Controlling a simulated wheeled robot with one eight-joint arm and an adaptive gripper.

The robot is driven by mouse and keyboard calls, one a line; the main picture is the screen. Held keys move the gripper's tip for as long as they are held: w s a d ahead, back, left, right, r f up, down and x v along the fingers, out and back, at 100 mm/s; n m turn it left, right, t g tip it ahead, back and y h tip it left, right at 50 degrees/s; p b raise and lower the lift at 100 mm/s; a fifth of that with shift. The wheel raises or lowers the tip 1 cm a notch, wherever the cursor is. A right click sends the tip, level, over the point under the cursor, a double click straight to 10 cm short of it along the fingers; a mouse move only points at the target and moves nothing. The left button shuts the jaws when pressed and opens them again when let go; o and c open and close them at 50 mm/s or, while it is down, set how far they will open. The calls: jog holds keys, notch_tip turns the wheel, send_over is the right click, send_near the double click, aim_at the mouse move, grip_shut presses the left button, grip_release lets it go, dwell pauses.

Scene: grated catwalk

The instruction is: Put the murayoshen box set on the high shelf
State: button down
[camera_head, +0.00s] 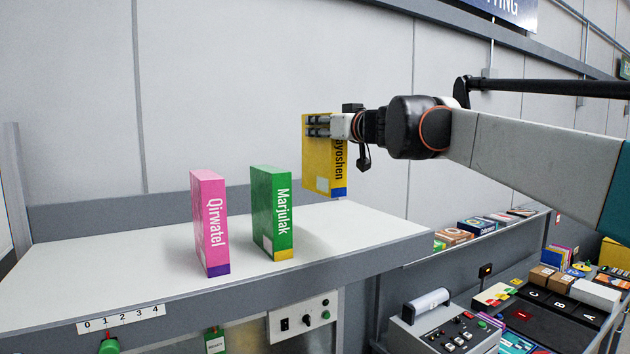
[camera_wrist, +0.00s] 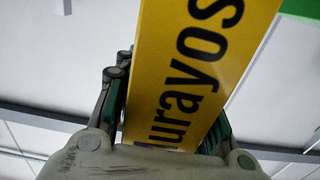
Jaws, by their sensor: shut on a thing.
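The yellow murayoshen box set (camera_head: 322,165) is upright in my gripper (camera_head: 318,126), with its spine lettering partly covered by the fingers. My gripper is shut on its upper part from the right. The box appears to hang above the white-topped high shelf (camera_head: 120,262), toward its right end, with its bottom clear of the surface. In the wrist view the yellow box (camera_wrist: 190,60) fills the middle, between the two fingers (camera_wrist: 167,115). A pink Qirwatel box (camera_head: 209,222) and a green Marjulak box (camera_head: 271,212) stand upright on the shelf, left of the held box.
Free shelf surface lies right of the green box and far left. A grey wall (camera_head: 270,90) and raised back ledge (camera_head: 100,212) bound the shelf behind. A lower bench at right holds a control panel (camera_head: 440,325) and several boxes (camera_head: 575,300).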

aim_at(325, 177)
notch_tip(325, 177, down, 12)
jog(key=shift+w+f+p, duration=0.1)
jog(key=shift+p, duration=0.5)
jog(key=c, duration=1)
grip_release()
jog(key=shift+f, duration=0.1)
jog(key=shift+c, duration=0.2)
jog(key=shift+r, duration=0.2)
jog(key=shift+s+d+f, duration=0.1)
jog(key=shift+s+d, duration=0.1)
jog(key=shift+s, duration=0.15)
jog(key=b+v, duration=0.2)
jog(key=v, duration=0.9)
jog(key=shift+s+d, duration=0.1)
jog(key=shift+s, duration=0.05)
